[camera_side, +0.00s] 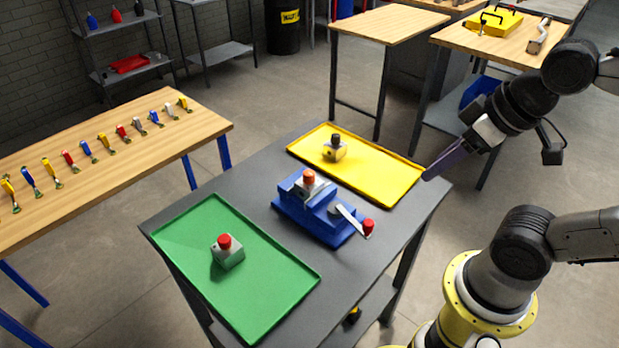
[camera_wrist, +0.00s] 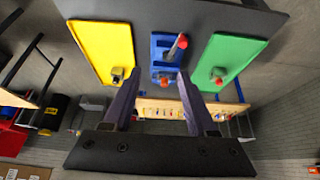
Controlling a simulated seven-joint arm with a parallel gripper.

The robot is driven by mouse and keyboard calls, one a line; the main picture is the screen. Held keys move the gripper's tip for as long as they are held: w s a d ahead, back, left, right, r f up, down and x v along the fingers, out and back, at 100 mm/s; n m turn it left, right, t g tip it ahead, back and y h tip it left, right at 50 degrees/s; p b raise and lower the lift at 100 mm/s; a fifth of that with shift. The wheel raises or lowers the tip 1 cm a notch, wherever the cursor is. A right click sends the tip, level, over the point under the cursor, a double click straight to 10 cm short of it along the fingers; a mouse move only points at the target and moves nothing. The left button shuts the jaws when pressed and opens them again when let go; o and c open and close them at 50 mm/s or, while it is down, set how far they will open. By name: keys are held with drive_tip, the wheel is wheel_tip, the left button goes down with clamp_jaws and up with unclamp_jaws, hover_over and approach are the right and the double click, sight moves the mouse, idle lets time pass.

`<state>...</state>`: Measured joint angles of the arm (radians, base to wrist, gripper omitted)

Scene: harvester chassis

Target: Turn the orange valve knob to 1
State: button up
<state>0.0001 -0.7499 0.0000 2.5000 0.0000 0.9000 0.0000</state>
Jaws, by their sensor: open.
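The orange valve knob (camera_side: 309,176) sits on a light grey block on the blue chassis (camera_side: 325,226) in the middle of the grey table. In the wrist view the orange knob (camera_wrist: 165,80) shows between the fingers, at a distance. Its setting and any numbers are too small to read. My gripper (camera_side: 430,175) is up at the right of the table, near the yellow tray's right corner in the picture, well away from the knob. In the wrist view my gripper (camera_wrist: 157,76) has its two purple fingers apart with nothing between them.
A lever with a red end (camera_side: 368,226) sticks out of the chassis's near right side. The yellow tray (camera_side: 400,187) holds a black-knobbed block (camera_side: 335,152). The green tray (camera_side: 268,303) holds a red-button box (camera_side: 228,252). A wooden bench (camera_side: 110,165) with several coloured tools stands left.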

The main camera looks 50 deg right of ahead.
drive_tip(key=shift+o, duration=0.5)
